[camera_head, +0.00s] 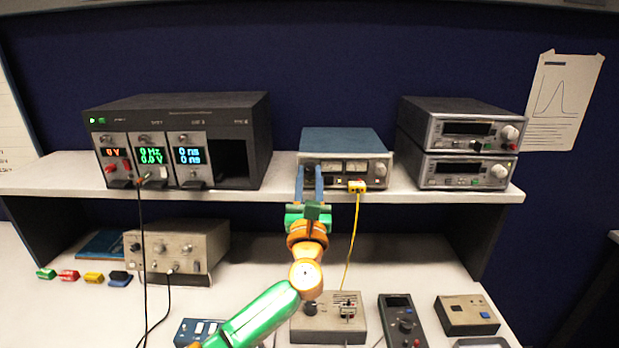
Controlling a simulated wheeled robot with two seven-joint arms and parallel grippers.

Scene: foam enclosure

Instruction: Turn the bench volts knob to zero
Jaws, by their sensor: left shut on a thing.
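A bench power supply (345,143) with a blue top and two small meters on its front stands mid-shelf. My left gripper (310,172) reaches up to the left part of its front panel. Its two blue fingers are shut on a knob there, and the fingers mostly hide the knob. I cannot read the knob's label or its setting, and the meter needles are too small to read. A yellow plug (357,187) sits at the lower right of the front panel. My right gripper is not in view.
The shelf (270,187) holds a dark modular rack (185,107) at left and two stacked instruments (462,135) at right. A yellow cable (351,245) hangs to a beige box (335,325) below. A silver instrument (190,250), a handheld meter (402,322) and other boxes crowd the lower bench.

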